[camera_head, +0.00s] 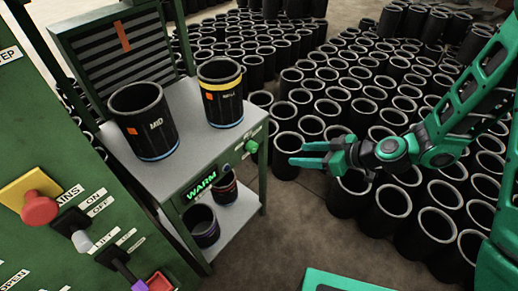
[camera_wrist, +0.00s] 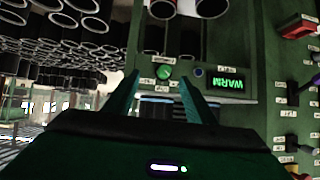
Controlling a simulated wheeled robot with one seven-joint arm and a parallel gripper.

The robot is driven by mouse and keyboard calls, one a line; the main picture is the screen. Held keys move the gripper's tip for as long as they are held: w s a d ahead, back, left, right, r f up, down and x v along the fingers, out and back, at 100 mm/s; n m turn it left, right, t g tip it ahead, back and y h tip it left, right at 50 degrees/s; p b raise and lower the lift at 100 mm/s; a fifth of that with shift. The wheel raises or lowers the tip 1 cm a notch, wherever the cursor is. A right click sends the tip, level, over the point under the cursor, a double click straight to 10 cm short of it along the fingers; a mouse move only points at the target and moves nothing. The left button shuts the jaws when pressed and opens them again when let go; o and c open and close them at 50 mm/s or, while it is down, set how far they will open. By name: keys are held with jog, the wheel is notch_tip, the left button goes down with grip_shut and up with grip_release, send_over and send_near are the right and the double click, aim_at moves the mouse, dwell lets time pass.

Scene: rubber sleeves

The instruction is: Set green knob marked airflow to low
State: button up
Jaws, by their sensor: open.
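The green knob (camera_head: 251,146) sits on the front edge panel of the green cart, at its right end in the head view. In the wrist view the round green knob (camera_wrist: 163,72) shows upside down, between and beyond my finger tips. Small white labels by it are too small to read, so its setting cannot be told. My gripper (camera_head: 300,153) is open and empty, to the right of the knob and apart from it. In the wrist view my gripper (camera_wrist: 158,78) shows two spread fingers pointing at the panel.
The cart (camera_head: 187,138) carries a MID sleeve (camera_head: 155,143) and a yellow-banded sleeve (camera_head: 222,108). A WARM display (camera_head: 200,186) is on its front. A green panel with a red button (camera_head: 40,209) and levers stands left. Many black sleeves (camera_head: 345,190) crowd the floor behind.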

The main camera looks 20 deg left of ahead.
jog(key=t+y, duration=0.1)
jog(key=y, duration=0.1)
send_near(256, 148)
jog(key=s+d, duration=0.1)
jog(key=d, duration=0.1)
jog(key=x, duration=1.1)
jog(key=shift+w+a+r, duration=0.1)
jog(key=shift+a+r, duration=0.05)
jog(key=shift+r, duration=0.1)
jog(key=shift+t, duration=0.3)
jog(key=c, duration=1)
jog(key=shift+w, duration=0.15)
jog(key=shift+c, duration=0.2)
